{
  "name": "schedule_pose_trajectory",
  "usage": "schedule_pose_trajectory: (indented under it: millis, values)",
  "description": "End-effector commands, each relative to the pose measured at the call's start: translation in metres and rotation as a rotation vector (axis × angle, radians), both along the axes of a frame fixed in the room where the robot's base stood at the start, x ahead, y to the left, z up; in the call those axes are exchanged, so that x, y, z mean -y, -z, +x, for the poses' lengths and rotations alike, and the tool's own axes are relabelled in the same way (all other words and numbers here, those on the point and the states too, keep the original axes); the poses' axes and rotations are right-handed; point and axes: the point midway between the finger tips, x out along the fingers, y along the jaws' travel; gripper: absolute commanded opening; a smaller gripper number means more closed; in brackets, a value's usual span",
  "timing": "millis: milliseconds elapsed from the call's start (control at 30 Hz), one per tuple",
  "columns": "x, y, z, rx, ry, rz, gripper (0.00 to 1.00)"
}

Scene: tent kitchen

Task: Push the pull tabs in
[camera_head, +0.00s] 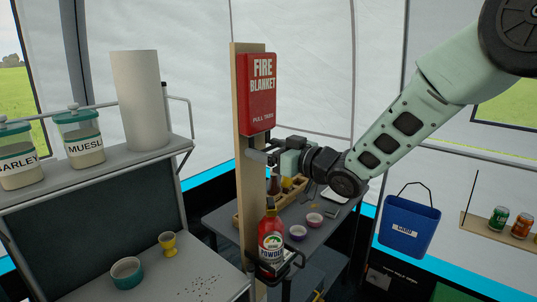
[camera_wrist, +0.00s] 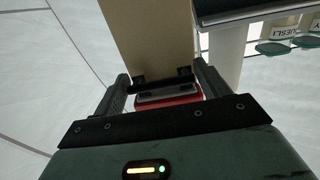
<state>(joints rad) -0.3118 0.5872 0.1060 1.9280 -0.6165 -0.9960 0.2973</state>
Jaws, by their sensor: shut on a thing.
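The red fire blanket case (camera_head: 257,92) hangs upright on a tan wooden post (camera_head: 250,215), with "PULL TABS" printed near its lower edge. My gripper (camera_head: 262,155) is just below the case, its fingers pointing at the post. In the wrist view, the underside of the red case (camera_wrist: 168,101) shows between the fingers of my gripper (camera_wrist: 162,88). The dark pull tabs (camera_wrist: 165,83) lie across the gap between the fingers, which appear to press on their outer ends. The tabs are hard to make out in the head view.
A red bottle (camera_head: 270,240) stands in a holder low on the post, under my gripper. A shelf unit with a paper roll (camera_head: 140,100) and jars (camera_head: 80,140) is at left. A table (camera_head: 222,218) with bowls lies behind the post. A blue bucket (camera_head: 408,228) hangs at right.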

Motion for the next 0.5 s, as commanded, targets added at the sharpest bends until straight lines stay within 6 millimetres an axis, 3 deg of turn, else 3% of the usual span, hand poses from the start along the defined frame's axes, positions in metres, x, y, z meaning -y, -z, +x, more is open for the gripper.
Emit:
schedule_pose_trajectory:
  millis: [100, 133, 167, 500]
  values:
    - [-0.0003, -0.0089, 0.0015, 0.014, 0.001, 0.013, 0.34]
    - [-0.0004, -0.0092, 0.0016, 0.015, 0.001, 0.013, 0.83]
    - [-0.0004, -0.0094, 0.0016, 0.015, 0.001, 0.013, 0.9]
    - [0.002, -0.0045, -0.0005, 0.008, 0.001, 0.007, 0.9]
